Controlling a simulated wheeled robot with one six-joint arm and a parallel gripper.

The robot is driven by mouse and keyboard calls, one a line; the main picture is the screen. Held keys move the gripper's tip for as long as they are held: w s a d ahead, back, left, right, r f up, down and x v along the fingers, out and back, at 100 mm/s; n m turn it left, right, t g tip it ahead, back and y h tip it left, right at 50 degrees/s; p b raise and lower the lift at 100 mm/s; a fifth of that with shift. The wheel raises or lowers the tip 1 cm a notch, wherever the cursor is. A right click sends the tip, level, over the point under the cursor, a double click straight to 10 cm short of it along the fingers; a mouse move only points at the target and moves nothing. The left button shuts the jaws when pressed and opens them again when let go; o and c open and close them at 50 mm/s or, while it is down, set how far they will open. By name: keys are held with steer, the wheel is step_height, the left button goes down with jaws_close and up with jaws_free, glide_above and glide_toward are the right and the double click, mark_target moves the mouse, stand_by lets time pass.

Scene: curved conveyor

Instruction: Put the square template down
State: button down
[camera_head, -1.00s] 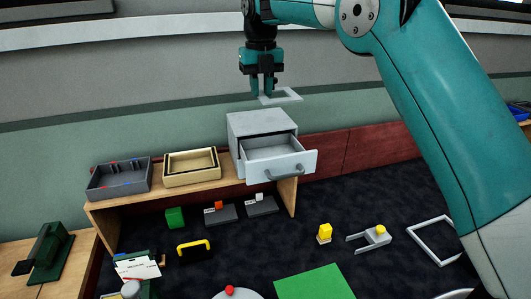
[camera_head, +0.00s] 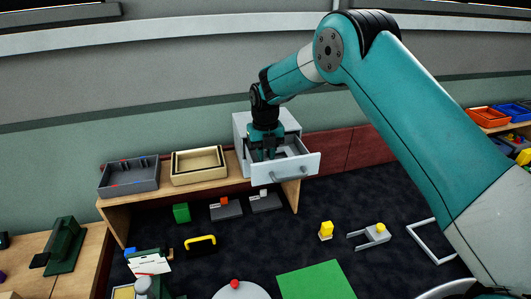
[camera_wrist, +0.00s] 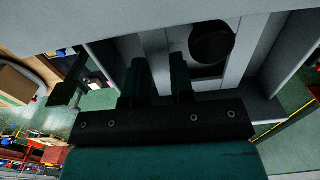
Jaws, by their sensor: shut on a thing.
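The square template is a light grey open frame (camera_wrist: 155,44), held by one side between my fingers in the wrist view. My gripper (camera_head: 266,155) is shut on it, pointing down inside the open drawer (camera_head: 286,173) of the grey cabinet. In the head view, the template is mostly hidden by the gripper and the drawer's front wall. The wrist view shows my gripper (camera_wrist: 159,72) with the frame between its fingers, and a dark round shape (camera_wrist: 211,43) seen through the frame. I cannot tell whether the template touches the drawer floor.
The cabinet (camera_head: 266,122) stands on a wooden shelf. A cream tray (camera_head: 198,165) and a grey tray (camera_head: 130,177) with small parts stand to its left. The drawer walls are close around my gripper. A green mat (camera_head: 315,281) lies on the dark surface below.

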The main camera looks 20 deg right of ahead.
steer(key=shift+f, duration=0.65)
steer(key=c, duration=1)
jaws_free()
steer(key=shift+f, duration=0.1)
